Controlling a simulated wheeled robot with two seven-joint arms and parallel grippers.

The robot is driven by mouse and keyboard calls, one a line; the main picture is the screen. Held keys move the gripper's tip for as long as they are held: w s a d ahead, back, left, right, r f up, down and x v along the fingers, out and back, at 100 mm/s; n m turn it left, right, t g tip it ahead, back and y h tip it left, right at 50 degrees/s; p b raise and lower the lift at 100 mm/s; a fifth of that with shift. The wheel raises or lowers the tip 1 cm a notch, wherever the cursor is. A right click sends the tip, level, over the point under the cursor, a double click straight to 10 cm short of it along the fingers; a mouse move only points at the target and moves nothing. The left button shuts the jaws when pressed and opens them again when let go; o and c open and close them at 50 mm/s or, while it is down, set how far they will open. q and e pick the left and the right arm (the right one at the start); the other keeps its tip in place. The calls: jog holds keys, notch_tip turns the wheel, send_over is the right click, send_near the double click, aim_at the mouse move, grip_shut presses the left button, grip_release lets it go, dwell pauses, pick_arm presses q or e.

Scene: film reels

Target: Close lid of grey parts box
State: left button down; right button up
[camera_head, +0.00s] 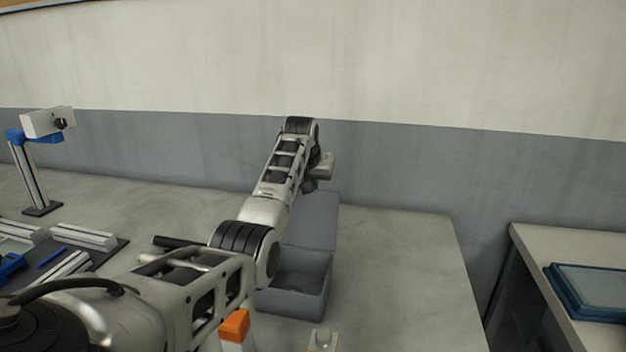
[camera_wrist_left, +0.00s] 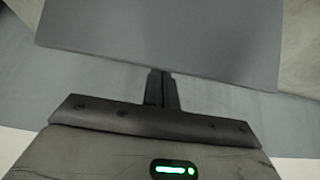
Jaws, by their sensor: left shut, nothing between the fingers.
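The grey parts box (camera_head: 292,304) stands on the table, its dark inside partly visible and its left side hidden behind my left arm. Its lid (camera_head: 312,222) is open and raised at the back of the box. The lid also shows as a flat grey panel in the left wrist view (camera_wrist_left: 165,38). My left gripper is at the lid's far upper end, with its fingers hidden in the head view. In the left wrist view the left gripper (camera_wrist_left: 162,76) is shut and empty, its tips close to the lid's edge; I cannot tell if they touch. My right gripper is not in view.
An orange-topped object (camera_head: 235,325) and a small pale object (camera_head: 322,341) stand near the front of the box. A metal-railed fixture (camera_head: 85,237) and a stand with a blue clamp (camera_head: 34,175) are at left. The table right of the box is clear. A wall stands behind.

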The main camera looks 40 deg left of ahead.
pick_arm(q)
jog(key=shift+s+d+r+p, duration=0.15)
jog(key=shift+s+d+p, duration=0.3)
jog(key=shift+s, duration=0.55)
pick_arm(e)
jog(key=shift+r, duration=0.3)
pick_arm(q)
jog(key=shift+d, duration=0.15)
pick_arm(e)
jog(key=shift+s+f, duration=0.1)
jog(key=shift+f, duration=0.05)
